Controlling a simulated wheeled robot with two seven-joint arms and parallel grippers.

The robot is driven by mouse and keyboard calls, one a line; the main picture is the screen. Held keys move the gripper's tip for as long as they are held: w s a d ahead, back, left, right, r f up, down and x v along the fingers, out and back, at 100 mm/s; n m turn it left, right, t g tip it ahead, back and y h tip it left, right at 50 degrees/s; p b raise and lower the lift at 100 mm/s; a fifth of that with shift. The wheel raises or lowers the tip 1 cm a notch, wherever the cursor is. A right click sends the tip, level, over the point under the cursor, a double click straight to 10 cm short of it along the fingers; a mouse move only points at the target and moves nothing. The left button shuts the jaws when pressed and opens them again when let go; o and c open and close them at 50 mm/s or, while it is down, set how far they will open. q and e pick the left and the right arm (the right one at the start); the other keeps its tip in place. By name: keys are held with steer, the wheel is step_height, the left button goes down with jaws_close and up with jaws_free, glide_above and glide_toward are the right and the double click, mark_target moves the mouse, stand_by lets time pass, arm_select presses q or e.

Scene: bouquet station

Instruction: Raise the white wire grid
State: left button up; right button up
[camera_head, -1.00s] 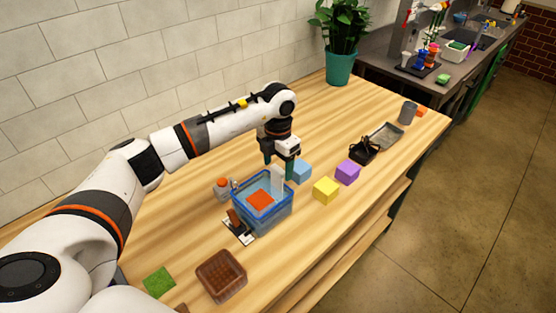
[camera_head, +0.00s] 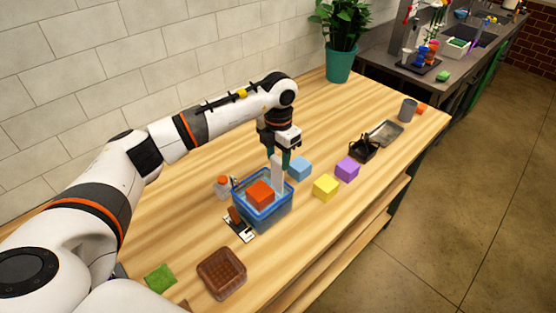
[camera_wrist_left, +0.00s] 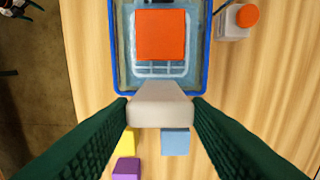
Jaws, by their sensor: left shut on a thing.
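The white wire grid (camera_wrist_left: 160,70) shows in the left wrist view inside the blue-rimmed clear tub (camera_wrist_left: 117,60). An orange-red block (camera_wrist_left: 160,35) lies on the grid and hides much of it. The grid's upright white handle (camera_head: 277,174) stands above the rim of the tub (camera_head: 262,219) in the head view. My left gripper (camera_wrist_left: 160,104) is shut on the handle, with a dark green finger on each side. The orange-red block (camera_head: 260,194) shows near rim height in the head view. My right gripper is in neither view.
Blue (camera_head: 299,169), yellow (camera_head: 325,187) and purple (camera_head: 347,168) cubes stand close to the right of the tub. A small orange-capped bottle (camera_head: 223,186) stands left of it. A brown tray (camera_head: 221,272) and green square (camera_head: 160,278) lie in front.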

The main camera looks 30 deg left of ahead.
arm_select(q)
step_height(320, 180, up, 5)
steer(key=shift+r+p, duration=0.1)
steer(key=shift+p, duration=0.3)
steer(key=shift+w, duration=0.15)
steer(key=shift+r, duration=0.1)
steer(key=o, duration=1.2)
steer(key=shift+o, duration=0.9)
